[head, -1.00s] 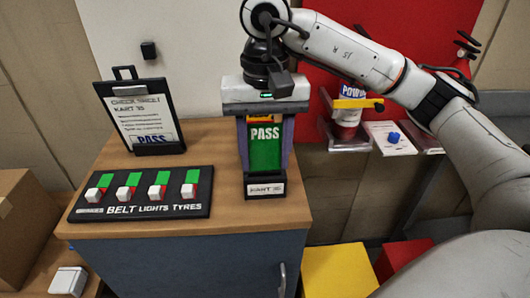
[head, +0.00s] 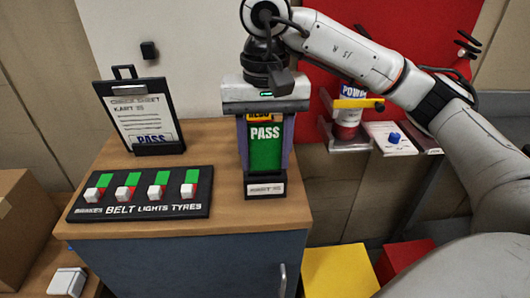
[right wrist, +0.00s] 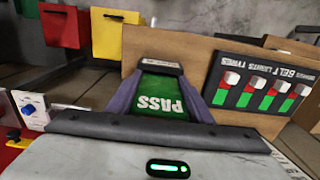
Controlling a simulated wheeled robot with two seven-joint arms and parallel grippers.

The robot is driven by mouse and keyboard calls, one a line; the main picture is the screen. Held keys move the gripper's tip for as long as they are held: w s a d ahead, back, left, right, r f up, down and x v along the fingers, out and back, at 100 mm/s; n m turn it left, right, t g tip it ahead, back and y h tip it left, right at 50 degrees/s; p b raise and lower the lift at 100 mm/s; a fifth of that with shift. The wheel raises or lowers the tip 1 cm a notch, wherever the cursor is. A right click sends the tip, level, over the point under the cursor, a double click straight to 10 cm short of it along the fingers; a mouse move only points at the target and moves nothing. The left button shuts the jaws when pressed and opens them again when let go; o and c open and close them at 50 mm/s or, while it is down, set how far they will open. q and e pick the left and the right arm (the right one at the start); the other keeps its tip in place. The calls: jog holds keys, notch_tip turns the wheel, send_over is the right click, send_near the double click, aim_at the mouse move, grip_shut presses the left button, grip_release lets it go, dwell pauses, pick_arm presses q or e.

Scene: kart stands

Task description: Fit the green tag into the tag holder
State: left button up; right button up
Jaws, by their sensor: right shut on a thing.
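The green tag (head: 265,152) reads PASS and stands upright between the grey-purple fingers of my right gripper (head: 266,155), which is shut on it. The black tag holder (head: 265,178), with a white kart label on its front, stands on the wooden cabinet top directly below the tag. The tag's lower edge meets the holder's upper edge in the head view; I cannot tell how deep it sits. The right wrist view shows the tag (right wrist: 160,97) between the fingers, with the holder (right wrist: 160,67) beyond its far end. My left gripper is not in view.
A switch board (head: 142,193) with white knobs lies left of the holder on the cabinet top (head: 215,160). A check sheet clipboard (head: 140,120) stands behind it. A spray can (head: 348,118) and a blue-knobbed card (head: 392,138) are on a shelf at right. Yellow bin (head: 338,270) below.

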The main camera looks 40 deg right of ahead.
aim_at(264, 123)
jog(key=shift+f+b, duration=0.85)
jog(key=shift+f, duration=0.15)
jog(key=o, duration=1.2)
notch_tip(264, 123, up, 10)
jog(key=p, duration=0.3)
jog(key=shift+r, duration=0.25)
